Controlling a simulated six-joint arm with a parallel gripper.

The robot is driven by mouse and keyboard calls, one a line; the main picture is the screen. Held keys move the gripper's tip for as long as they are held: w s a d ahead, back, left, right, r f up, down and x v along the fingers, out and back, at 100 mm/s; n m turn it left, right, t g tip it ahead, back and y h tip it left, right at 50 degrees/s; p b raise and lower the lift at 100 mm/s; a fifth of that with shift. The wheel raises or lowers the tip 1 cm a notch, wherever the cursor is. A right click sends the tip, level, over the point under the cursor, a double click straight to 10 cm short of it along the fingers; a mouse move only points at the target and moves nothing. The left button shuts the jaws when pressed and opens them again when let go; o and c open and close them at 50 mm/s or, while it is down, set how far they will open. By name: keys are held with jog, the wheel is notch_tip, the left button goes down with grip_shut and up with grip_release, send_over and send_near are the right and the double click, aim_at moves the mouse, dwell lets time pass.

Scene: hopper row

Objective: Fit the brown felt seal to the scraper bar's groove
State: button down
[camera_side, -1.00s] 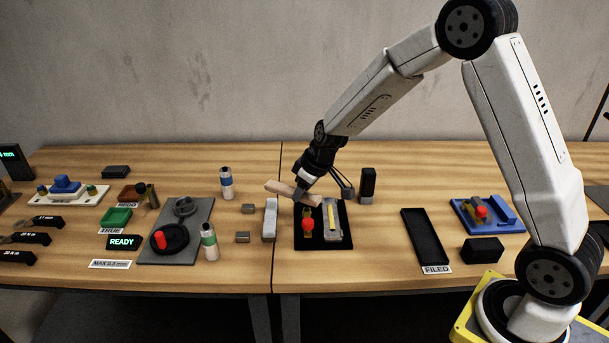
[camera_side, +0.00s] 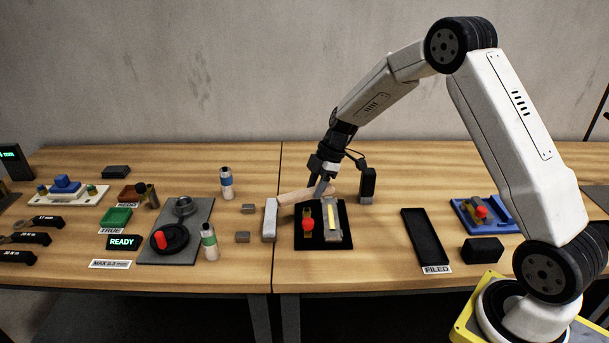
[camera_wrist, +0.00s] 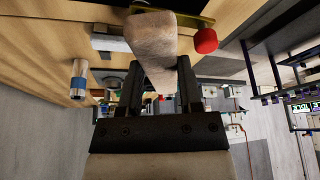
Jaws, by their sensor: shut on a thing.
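My gripper (camera_side: 321,186) is shut on a long, mottled tan-brown piece (camera_side: 296,195), which I take to be the brown felt seal. The seal lies crosswise in the jaws, near level, over the back edge of a black mat (camera_side: 313,243). In the wrist view the seal (camera_wrist: 152,42) sticks out from between my gripper's fingers (camera_wrist: 160,75). On the mat stands a grey bar with a yellow strip (camera_side: 332,225), which looks like the scraper bar; its groove cannot be made out. A red-knobbed brass clamp (camera_side: 307,223) stands at its left.
A pale grey block (camera_side: 269,221) stands left of the mat, close to the seal's left end. A black upright block (camera_side: 367,182) stands behind right. An empty black tray (camera_side: 425,238) marked FILED lies right. Two bottles (camera_side: 226,184) (camera_side: 209,242) stand left. Bare wood separates mat and tray.

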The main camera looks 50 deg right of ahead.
jog(key=d+n+g, duration=0.1)
jog(key=n, duration=0.1)
jog(key=d+n+g, duration=0.1)
jog(key=n, duration=0.1)
jog(key=d+n, duration=0.1)
jog(key=n, duration=0.2)
jog(key=shift+f+g, duration=0.4)
jog(key=d+n, duration=0.1)
jog(key=n, duration=0.1)
jog(key=d+n+g, duration=0.1)
jog(key=n, duration=0.1)
jog(key=d+n+g+h, duration=0.1)
jog(key=n, duration=0.1)
jog(key=shift+f+n, duration=0.15)
jog(key=shift+n, duration=0.15)
jog(key=shift+f, duration=0.1)
send_over(330, 213)
jog(key=shift+w+d+f, duration=0.1)
jog(key=shift+d+f, duration=0.05)
jog(key=shift+f, duration=0.75)
jog(key=shift+w+d+f, duration=0.1)
jog(key=shift+w+f, duration=0.05)
jog(key=shift+f, duration=0.75)
jog(key=shift+w+d+f, duration=0.1)
jog(key=shift+d+f, duration=0.05)
jog(key=shift+f, duration=0.75)
jog(key=shift+f, duration=1.05)
jog(key=shift+c, duration=0.9)
grip_release()
